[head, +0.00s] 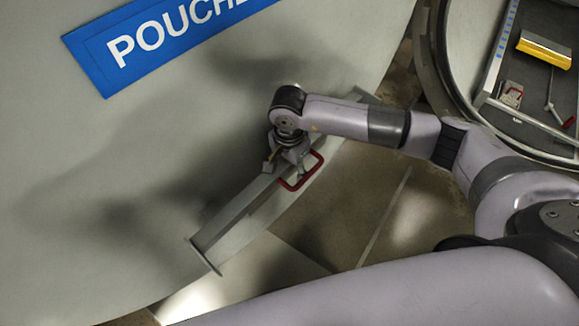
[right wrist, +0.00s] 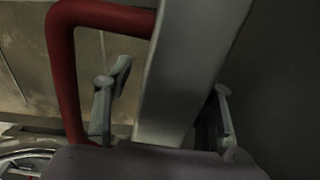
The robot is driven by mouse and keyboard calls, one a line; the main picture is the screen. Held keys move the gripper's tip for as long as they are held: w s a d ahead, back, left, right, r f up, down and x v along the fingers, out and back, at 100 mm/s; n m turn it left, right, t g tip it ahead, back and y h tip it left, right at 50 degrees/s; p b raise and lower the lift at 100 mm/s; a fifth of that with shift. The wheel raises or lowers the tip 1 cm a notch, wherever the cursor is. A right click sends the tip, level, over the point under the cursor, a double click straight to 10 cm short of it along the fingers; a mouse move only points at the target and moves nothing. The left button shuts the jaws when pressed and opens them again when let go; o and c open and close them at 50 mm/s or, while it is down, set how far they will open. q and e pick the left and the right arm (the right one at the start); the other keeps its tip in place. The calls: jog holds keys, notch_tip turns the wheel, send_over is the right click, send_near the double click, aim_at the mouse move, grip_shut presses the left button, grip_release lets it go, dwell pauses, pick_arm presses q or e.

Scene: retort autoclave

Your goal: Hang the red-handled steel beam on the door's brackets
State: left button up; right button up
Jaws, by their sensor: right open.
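The steel beam (head: 235,213) runs diagonally across the lower part of the large grey door (head: 130,190), with a flat plate at its lower left end. Its red handle (head: 314,168) sticks out on the right side near mid-length. I cannot make out the brackets or whether the beam rests on them. My right gripper (head: 286,165) is at the beam beside the handle. In the right wrist view the open fingers stand on either side of the beam (right wrist: 185,70), and the red handle (right wrist: 65,75) passes outside the left finger. My left gripper is out of view.
A blue sign (head: 160,40) with white letters is on the door above the beam. At the upper right is a round opening (head: 445,70) with a yellow block (head: 545,50) and small tools inside. The floor (head: 375,215) right of the beam looks clear.

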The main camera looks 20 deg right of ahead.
notch_tip(320, 180, up, 12)
jog(key=shift+r, duration=0.1)
dwell(0.6)
